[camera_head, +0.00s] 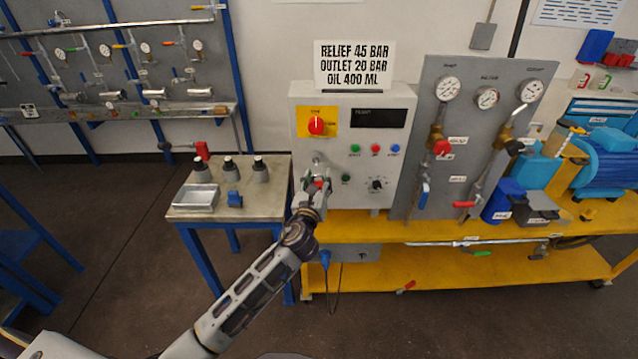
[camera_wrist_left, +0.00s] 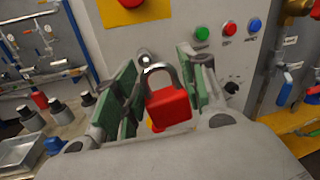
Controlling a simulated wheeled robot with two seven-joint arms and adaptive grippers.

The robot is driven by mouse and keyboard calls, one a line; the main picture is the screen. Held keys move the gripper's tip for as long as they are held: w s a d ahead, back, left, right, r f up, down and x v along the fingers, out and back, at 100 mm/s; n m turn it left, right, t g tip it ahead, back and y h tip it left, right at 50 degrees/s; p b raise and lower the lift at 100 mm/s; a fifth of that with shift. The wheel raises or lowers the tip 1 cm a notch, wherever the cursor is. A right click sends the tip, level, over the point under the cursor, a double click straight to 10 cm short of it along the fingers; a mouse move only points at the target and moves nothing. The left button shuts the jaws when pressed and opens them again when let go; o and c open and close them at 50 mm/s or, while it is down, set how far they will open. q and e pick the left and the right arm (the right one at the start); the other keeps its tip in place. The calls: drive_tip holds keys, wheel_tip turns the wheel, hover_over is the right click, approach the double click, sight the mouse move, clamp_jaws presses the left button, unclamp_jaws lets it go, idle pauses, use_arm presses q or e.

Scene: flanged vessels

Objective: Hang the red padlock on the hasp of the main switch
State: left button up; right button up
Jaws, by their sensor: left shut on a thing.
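My left gripper (camera_head: 318,184) is in front of the grey control box (camera_head: 336,204). It is shut on the red padlock (camera_wrist_left: 168,108), which sits upright between the green finger pads with its grey shackle up. In the head view the padlock (camera_head: 318,186) is small and partly covered by the fingers. The main switch is a red knob (camera_head: 316,125) on a yellow plate (camera_head: 330,112). Below it, a small silver fitting, seemingly the hasp (camera_head: 317,157), sticks out. In the left wrist view the hasp (camera_wrist_left: 144,56) shows just above the shackle; I cannot tell whether they touch. My right gripper is out of view.
Green, red and blue buttons (camera_head: 375,149) and a black selector knob (camera_head: 377,185) lie right of the gripper. A gauge panel (camera_head: 465,110) with valves stands further right. A small table (camera_head: 240,212) with several dark-topped bottles and a metal tray (camera_head: 196,198) stands left.

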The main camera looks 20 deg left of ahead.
sight(317, 163)
use_arm(q)
drive_tip(key=shift+d+r, duration=0.1)
drive_tip(key=shift+r, duration=0.1)
drive_tip(key=shift+s, duration=0.1)
drive_tip(key=shift+a+f+n+y, duration=0.1)
drive_tip(key=shift+a+n+y, duration=0.15)
drive_tip(key=shift+n+y, duration=0.2)
drive_tip(key=shift+w, duration=0.25)
idle(0.3)
drive_tip(key=shift+w+a+f+b, duration=0.15)
drive_tip(key=shift+w+a+b, duration=0.35)
drive_tip(key=shift+w, duration=0.8)
drive_tip(key=shift+w+a+f+b, duration=0.1)
drive_tip(key=shift+w+a+b, duration=0.15)
drive_tip(key=shift+w+b, duration=0.7)
drive_tip(key=shift+w+a+f+b, duration=0.15)
drive_tip(key=shift+w+a+b, duration=0.2)
drive_tip(key=shift+w, duration=1.25)
drive_tip(key=shift+w+a+f, duration=0.2)
drive_tip(key=shift+w+f, duration=0.05)
drive_tip(key=shift+w, duration=0.2)
drive_tip(key=shift+w+f, duration=0.1)
drive_tip(key=shift+w, duration=0.05)
drive_tip(key=shift+f, duration=0.1)
